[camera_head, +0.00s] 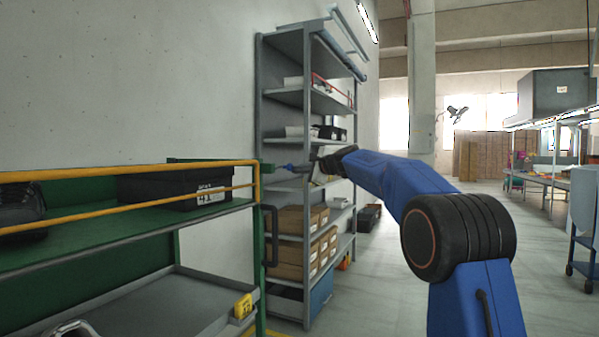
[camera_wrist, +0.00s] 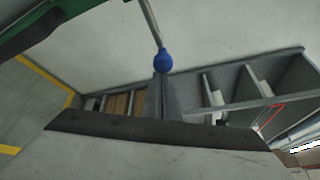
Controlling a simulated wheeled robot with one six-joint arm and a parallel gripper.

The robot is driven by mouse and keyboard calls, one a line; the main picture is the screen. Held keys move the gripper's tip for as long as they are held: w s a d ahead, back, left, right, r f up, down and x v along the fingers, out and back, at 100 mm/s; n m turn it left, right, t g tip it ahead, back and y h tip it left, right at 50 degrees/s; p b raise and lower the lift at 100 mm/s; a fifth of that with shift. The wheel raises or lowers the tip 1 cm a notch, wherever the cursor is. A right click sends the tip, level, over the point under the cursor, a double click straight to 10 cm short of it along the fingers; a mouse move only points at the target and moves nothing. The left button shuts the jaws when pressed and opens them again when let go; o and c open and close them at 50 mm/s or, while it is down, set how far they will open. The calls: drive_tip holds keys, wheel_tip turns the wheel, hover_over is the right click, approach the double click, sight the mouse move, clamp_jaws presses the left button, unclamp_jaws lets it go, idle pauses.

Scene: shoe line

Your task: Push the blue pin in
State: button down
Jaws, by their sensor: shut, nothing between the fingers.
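The blue pin shows in the wrist view as a round blue knob (camera_wrist: 163,60) on a thin metal rod. The rod runs up toward the green frame at the top left. In the head view the pin (camera_head: 288,168) is small and sticks out to the right from the end of the green rack. My gripper (camera_wrist: 162,80) is shut and empty, with its fingertips right at the knob. In the head view my gripper (camera_head: 305,167) is just right of the pin. I cannot tell whether the fingertips touch the knob.
The green rack (camera_head: 120,243) with yellow rails stands at left, holding a black shoebox (camera_head: 175,187) and a dark shoe (camera_head: 20,208). A yellow object (camera_head: 243,306) is on its lower shelf. A grey shelving unit (camera_head: 290,50) stands behind my gripper.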

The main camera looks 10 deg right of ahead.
drive_tip(key=shift+s+a, duration=0.85)
drive_tip(key=shift+s, duration=0.3)
drive_tip(key=shift+s+a, duration=0.8)
drive_tip(key=shift+s, duration=0.35)
